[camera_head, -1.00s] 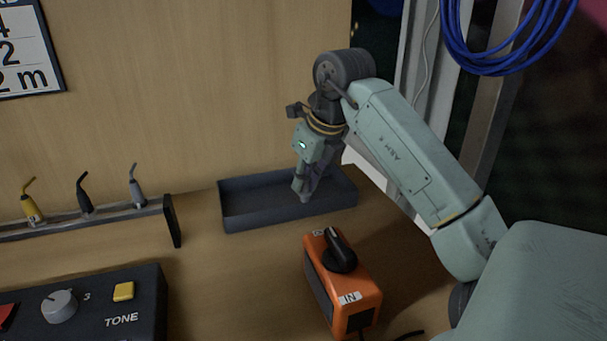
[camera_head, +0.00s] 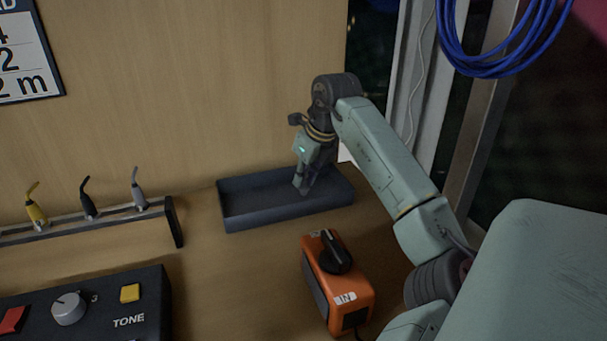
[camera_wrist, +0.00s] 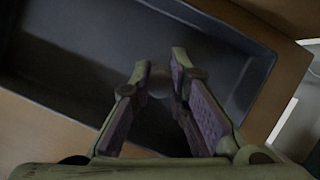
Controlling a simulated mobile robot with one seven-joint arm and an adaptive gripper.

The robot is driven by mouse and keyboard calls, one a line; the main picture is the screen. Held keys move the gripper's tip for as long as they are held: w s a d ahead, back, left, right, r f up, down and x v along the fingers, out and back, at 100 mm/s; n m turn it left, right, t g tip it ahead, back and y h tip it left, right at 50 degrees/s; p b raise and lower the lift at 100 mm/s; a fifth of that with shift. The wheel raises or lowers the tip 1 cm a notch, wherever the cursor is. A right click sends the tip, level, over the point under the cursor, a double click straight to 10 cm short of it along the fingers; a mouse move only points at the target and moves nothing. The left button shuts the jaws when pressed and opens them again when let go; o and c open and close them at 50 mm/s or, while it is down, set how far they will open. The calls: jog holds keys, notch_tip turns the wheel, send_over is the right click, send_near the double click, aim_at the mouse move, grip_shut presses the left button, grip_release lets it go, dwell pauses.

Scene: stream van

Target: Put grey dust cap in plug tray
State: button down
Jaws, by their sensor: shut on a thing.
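The plug tray is a dark grey, shallow rectangular tray (camera_head: 240,218) against the wooden back wall; its wall and floor also fill much of the wrist view (camera_wrist: 60,95). My gripper (camera_head: 302,188) points down at the tray's right half, with its fingertips over or inside the tray. In the wrist view the gripper's two fingers (camera_wrist: 158,78) are closed on a small rounded grey thing, the grey dust cap (camera_wrist: 160,84). The fingers hide most of the cap. I cannot tell whether the cap touches the tray floor.
An orange box with a black knob (camera_head: 340,290) stands in front of the tray. A rack (camera_head: 120,225) with yellow, black and grey plugs is at left. A black TONE panel (camera_head: 100,322) is at front left. Bare wood lies between them.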

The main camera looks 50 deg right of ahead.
jog(key=shift+f, duration=0.2)
jog(key=c, duration=1.5)
grip_release()
jog(key=shift+c, duration=0.2)
jog(key=b+v, duration=0.1)
jog(key=v, duration=1.1)
jog(key=shift+r+b, duration=0.2)
jog(key=shift+b, duration=0.1)
